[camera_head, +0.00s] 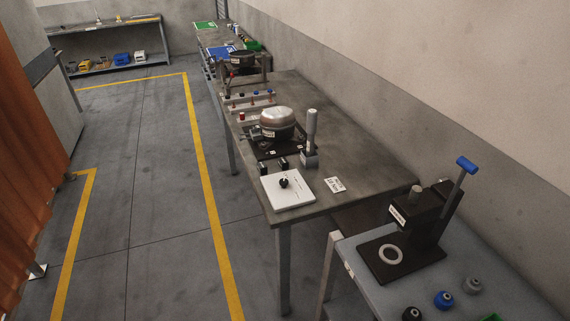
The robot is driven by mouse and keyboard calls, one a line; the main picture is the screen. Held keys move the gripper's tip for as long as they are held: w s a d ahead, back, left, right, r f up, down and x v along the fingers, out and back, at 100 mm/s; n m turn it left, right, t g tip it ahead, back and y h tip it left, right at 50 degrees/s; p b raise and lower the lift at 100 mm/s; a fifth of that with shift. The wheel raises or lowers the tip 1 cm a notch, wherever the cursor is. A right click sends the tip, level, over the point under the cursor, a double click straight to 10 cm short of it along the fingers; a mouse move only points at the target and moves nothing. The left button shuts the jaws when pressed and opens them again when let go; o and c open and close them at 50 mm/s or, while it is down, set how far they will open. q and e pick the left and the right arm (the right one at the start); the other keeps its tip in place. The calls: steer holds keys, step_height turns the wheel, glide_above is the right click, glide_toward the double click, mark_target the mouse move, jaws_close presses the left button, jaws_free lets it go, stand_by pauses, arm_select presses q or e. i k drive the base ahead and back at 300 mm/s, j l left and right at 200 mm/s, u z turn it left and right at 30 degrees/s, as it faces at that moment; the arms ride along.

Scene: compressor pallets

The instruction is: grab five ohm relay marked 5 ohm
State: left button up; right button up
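Neither of my grippers shows in the head view. Two small dark blocks, one near the table's front edge (263,168) and one to its right (283,163), sit on the long grey table (365,165) in front of a compressor (277,124). They could be relays, but any marking on them is too small to read. I cannot tell which item is marked 5 ohm. A white panel with a black knob (284,183) lies on the table's near end, and a small white printed card (335,184) lies to its right.
A grey upright device (310,138) stands right of the compressor. A nearer table (435,285) holds a black lever press with a blue handle (467,165) and several small knobs. A rack (238,98) stands farther back. Floor left of the tables is clear, with yellow lines.

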mark_target(283, 163)
steer(key=i+j, duration=0.35)
steer(key=i+j+z, duration=0.1)
steer(key=i+j, duration=0.25)
steer(key=j, duration=0.2)
